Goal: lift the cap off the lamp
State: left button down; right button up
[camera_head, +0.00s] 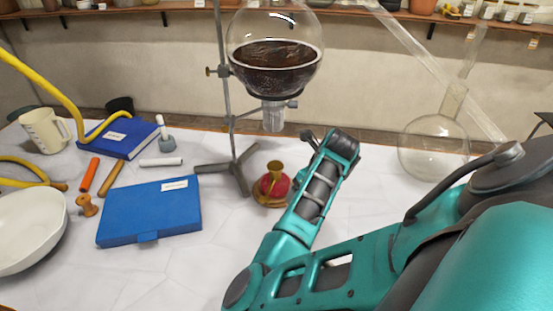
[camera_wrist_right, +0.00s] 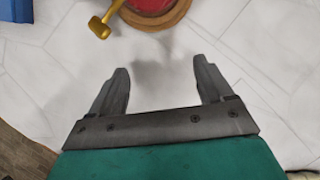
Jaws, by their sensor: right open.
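The lamp (camera_head: 274,187) is a small red round vessel on a wooden base, standing on the white table beside the metal stand. Its brass cap (camera_head: 275,167) sits on top. In the right wrist view the lamp's red body (camera_wrist_right: 152,4) is cut off by the top edge, and the brass cap (camera_wrist_right: 100,27) shows at the upper left. My right gripper (camera_wrist_right: 157,78) is open, with nothing between its fingers, and is apart from the lamp. In the head view my right arm reaches in just right of the lamp. My left gripper is out of view.
A metal stand (camera_head: 227,95) holds a round flask of dark liquid (camera_head: 276,62) above the lamp. A clear flask (camera_head: 432,148) stands at the right. A blue case (camera_head: 150,212), a blue book (camera_head: 118,137) and a white bowl (camera_head: 28,230) are at the left.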

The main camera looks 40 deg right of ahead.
aim_at(276, 166)
jog(key=w, duration=0.4)
jog(key=w+d, duration=0.1)
jog(key=w, duration=0.6)
jog(key=shift+w+d+r, duration=0.1)
jog(key=shift+w+d, duration=0.15)
jog(key=shift+w, duration=0.15)
jog(key=shift+w+f, duration=0.35)
jog(key=shift+f, duration=0.25)
jog(key=c, duration=1.1)
